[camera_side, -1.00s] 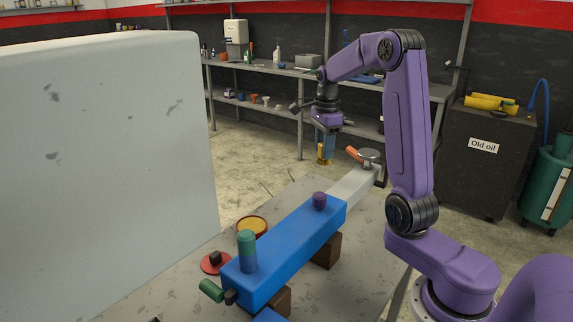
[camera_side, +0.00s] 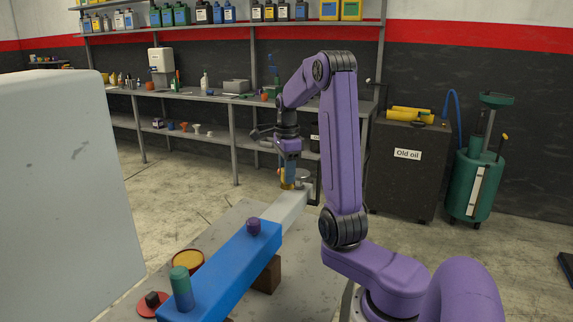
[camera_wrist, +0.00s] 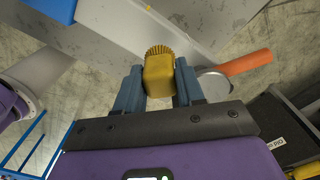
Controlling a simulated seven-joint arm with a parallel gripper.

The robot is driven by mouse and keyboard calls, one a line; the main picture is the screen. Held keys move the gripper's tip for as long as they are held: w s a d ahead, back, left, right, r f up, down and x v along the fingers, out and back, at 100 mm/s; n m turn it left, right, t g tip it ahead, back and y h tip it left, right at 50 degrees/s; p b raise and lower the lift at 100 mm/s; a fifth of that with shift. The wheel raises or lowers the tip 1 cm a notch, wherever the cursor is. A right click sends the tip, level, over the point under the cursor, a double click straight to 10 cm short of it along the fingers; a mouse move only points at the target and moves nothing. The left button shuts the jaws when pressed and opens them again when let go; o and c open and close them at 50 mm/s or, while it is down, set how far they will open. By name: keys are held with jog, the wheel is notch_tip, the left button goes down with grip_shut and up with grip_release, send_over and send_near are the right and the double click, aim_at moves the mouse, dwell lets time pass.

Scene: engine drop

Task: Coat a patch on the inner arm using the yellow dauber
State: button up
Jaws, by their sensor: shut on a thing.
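The yellow dauber (camera_wrist: 158,75), with ridged bristles at its tip, is held between the blue-grey fingers of my gripper (camera_wrist: 158,88). In the side view the dauber (camera_side: 287,181) hangs below my gripper (camera_side: 287,168), close to the far end of the grey inner arm (camera_side: 285,208). The inner arm sticks out of the blue outer beam (camera_side: 228,268). In the wrist view the inner arm's pale grey surface (camera_wrist: 115,22) lies below the dauber, with small yellow specks. I cannot tell whether the bristles touch it.
A grey disc (camera_side: 303,175) sits by the inner arm's far end; an orange handle (camera_wrist: 247,62) shows beside the dauber. A yellow-filled tin (camera_side: 188,260) and a red lid (camera_side: 146,310) lie left of the beam.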

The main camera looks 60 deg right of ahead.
aim_at(285, 186)
notch_tip(285, 186, down, 4)
jog(key=shift+r, duration=0.25)
jog(key=shift+a+f, duration=0.15)
jog(key=shift+f, duration=0.2)
jog(key=shift+a, duration=0.5)
jog(key=shift+c, duration=0.5)
jog(key=shift+a, duration=3.15)
jog(key=shift+d, duration=3.85)
jog(key=shift+s+a, duration=0.15)
jog(key=shift+a, duration=3.7)
jog(key=shift+d, duration=3.95)
jog(key=shift+a+r, duration=0.15)
jog(key=shift+r, duration=3.9)
